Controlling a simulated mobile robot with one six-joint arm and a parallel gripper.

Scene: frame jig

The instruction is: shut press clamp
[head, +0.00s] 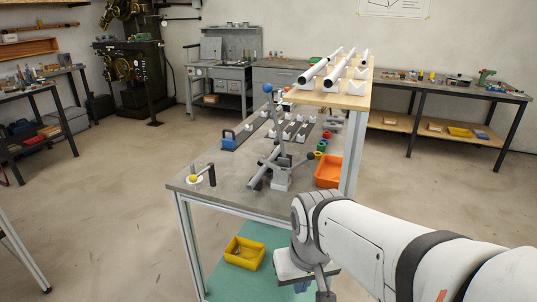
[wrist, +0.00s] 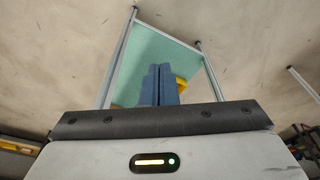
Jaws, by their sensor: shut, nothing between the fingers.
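The press clamp (head: 282,178) stands on the front part of the grey workbench (head: 225,165) in the head view. It has a pale base, a grey bar slanting to the lower left, and a dark knob at its right. A long lever with a blue ball (head: 268,88) on its end points upward. My gripper (wrist: 160,68) shows in the wrist view as two blue fingers pressed together, with nothing between them. In the head view my arm hangs in front of the bench, right of and below the clamp, apart from it. The clamp is not visible in the wrist view.
An orange bin (head: 328,171) stands right of the clamp; a raised wooden shelf (head: 330,99) carries pipes behind. A yellow-knobbed fixture (head: 195,179) is at the bench's left corner. A yellow bin (head: 244,252) sits on the lower green shelf (head: 225,278). The floor to the left is clear.

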